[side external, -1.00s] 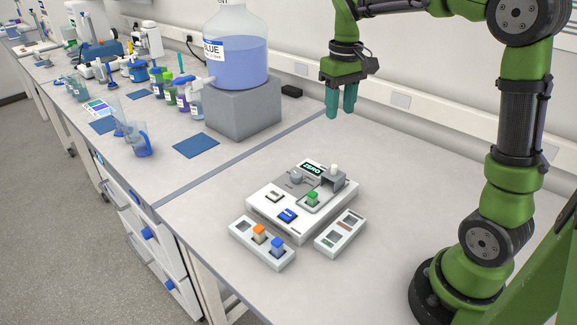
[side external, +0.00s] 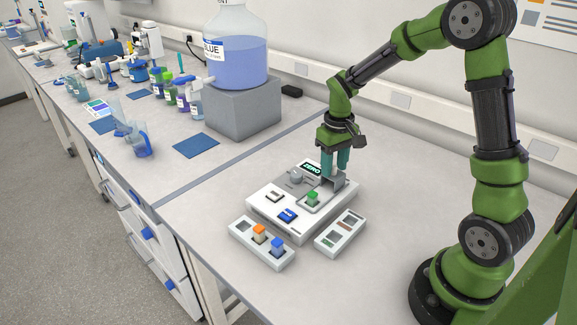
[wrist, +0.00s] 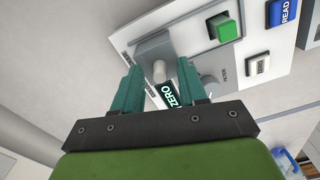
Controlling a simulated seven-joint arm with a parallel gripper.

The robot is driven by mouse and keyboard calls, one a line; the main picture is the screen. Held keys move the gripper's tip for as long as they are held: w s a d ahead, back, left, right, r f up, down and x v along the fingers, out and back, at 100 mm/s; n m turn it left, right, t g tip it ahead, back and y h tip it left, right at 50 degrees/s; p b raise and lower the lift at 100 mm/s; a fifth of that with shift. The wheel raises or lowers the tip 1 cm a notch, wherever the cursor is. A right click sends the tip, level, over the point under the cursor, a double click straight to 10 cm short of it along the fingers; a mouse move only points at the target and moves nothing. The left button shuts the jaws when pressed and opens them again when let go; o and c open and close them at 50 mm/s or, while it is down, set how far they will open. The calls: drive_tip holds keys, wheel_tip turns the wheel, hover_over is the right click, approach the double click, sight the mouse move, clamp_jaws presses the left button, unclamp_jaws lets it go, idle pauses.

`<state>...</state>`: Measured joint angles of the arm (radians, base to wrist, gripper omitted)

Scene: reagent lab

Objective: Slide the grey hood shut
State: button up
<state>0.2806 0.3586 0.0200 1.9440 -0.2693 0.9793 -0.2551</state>
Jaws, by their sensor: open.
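The grey hood (side external: 325,182) sits at the back right of the white instrument (side external: 262,205), behind the green-topped piece (side external: 313,196), which is uncovered. My gripper (side external: 341,170) is lowered over the hood, pointing down, and hides part of it. The green piece (wrist: 224,28) lies beyond the fingers, to the upper right.
The instrument carries a ZERO display (side external: 311,167), a grey dial (side external: 296,177) and a blue READ button (side external: 288,215). A tray (side external: 247,244) with orange and blue pieces and another tray (side external: 340,232) lie in front. The large blue bottle (side external: 236,60) stands at the back left.

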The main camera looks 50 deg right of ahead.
clamp_jaws()
idle(0.3)
drive_tip(key=a, duration=0.9)
drive_tip(key=shift+a, duration=0.1)
unclamp_jaws()
